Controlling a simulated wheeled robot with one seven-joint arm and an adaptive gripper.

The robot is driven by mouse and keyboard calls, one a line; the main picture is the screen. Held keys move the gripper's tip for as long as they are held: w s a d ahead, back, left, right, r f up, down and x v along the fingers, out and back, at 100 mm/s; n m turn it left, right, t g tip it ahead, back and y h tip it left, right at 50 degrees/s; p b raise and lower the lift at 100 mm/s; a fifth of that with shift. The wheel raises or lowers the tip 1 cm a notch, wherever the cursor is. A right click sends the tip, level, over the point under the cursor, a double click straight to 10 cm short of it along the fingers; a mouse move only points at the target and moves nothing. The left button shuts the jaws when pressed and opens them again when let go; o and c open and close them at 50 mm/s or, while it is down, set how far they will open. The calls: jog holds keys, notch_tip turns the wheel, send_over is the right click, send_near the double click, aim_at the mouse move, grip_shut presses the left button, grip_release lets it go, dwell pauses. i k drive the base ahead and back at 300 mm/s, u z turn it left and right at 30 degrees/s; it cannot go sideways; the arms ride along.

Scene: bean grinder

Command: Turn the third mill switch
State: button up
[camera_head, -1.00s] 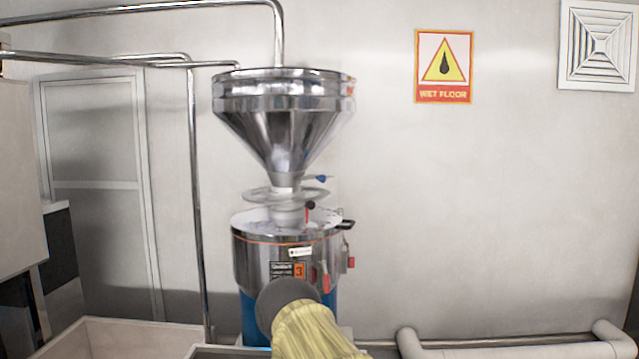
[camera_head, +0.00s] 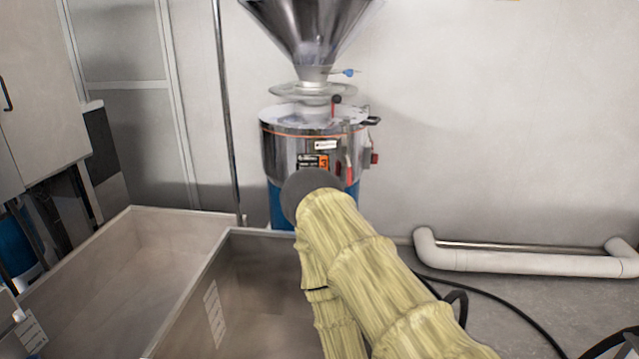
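The mill (camera_head: 312,143) stands against the back wall, a steel drum with an orange band and a label marked 3 (camera_head: 323,163) on its front. A steel funnel hopper (camera_head: 310,30) sits above it, its top cut off by the picture edge. A small red switch (camera_head: 374,158) shows on the mill's right side. A red-handled lever (camera_head: 349,172) hangs on the front right. My yellow-sleeved arm reaches up toward the mill and its dark round end covers part of the lower front. My gripper's fingers do not show.
Two open bins stand side by side in front, a left bin (camera_head: 130,222) and a right bin (camera_head: 240,245). A white pipe (camera_head: 530,262) runs low along the wall at right. A black cable (camera_head: 500,303) lies on the floor. A vertical metal pipe (camera_head: 226,110) stands left of the mill.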

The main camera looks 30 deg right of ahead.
aim_at(374, 158)
jog(key=k, duration=0.35)
jog(key=z, duration=1.75)
jog(key=i, duration=0.85)
jog(key=u, duration=1.05)
jog(key=k, duration=0.15)
jog(key=u, duration=0.15)
